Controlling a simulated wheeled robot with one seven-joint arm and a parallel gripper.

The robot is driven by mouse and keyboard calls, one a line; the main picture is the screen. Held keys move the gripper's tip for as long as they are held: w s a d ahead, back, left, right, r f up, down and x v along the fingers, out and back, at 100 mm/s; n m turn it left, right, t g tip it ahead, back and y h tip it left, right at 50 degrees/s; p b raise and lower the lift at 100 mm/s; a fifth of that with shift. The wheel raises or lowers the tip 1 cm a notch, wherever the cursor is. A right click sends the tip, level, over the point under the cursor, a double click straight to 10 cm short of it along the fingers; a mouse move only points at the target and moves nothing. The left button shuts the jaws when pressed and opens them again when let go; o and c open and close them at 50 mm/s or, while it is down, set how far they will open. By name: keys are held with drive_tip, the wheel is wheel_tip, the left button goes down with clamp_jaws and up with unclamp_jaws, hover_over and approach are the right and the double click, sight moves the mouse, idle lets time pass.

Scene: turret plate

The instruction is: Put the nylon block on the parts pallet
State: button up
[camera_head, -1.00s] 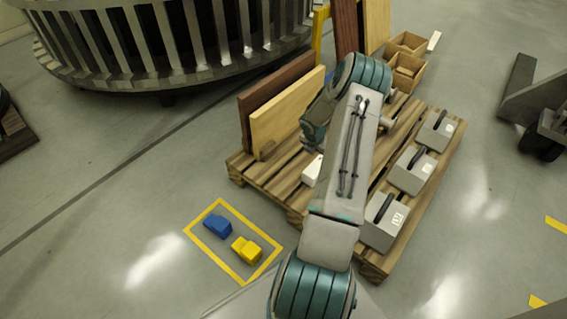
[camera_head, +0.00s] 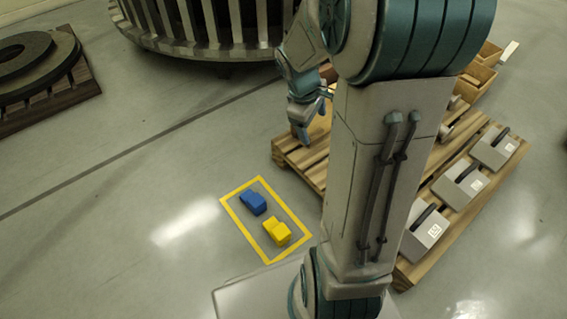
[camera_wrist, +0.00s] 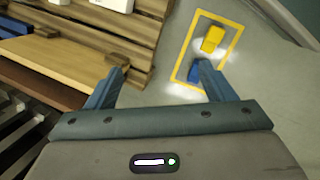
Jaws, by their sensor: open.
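A blue block (camera_head: 253,202) and a yellow block (camera_head: 276,232) lie on the floor inside a yellow-taped rectangle (camera_head: 232,208). Nothing visible labels either as nylon. The wooden pallet (camera_head: 293,157) stands to their right, partly hidden by my arm. My gripper (camera_head: 302,128) is open and empty, above the pallet's left edge in the head view. In the wrist view my gripper (camera_wrist: 160,70) has its fingers spread, with the yellow block (camera_wrist: 213,38) beyond them. The blue block (camera_wrist: 195,72) is partly covered by one finger.
Grey handled blocks (camera_head: 459,184) line the pallet's right side. A wooden board (camera_wrist: 60,62) and white items (camera_wrist: 112,4) show on the pallet in the wrist view. A large slatted ring (camera_head: 220,30) stands behind. Floor left of the tape is clear.

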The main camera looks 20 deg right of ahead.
drive_tip(key=s+a+r+m+y, duration=0.1)
drive_tip(key=s+a+r+m, duration=0.1)
drive_tip(key=s+a, duration=0.4)
drive_tip(key=s+a+r+m+y, duration=0.2)
drive_tip(key=s+a+r+m, duration=0.1)
drive_tip(key=s+a+m, duration=0.2)
drive_tip(key=shift+s+a+t, duration=0.4)
drive_tip(key=shift+s+a, duration=0.7)
drive_tip(key=shift+s, duration=0.1)
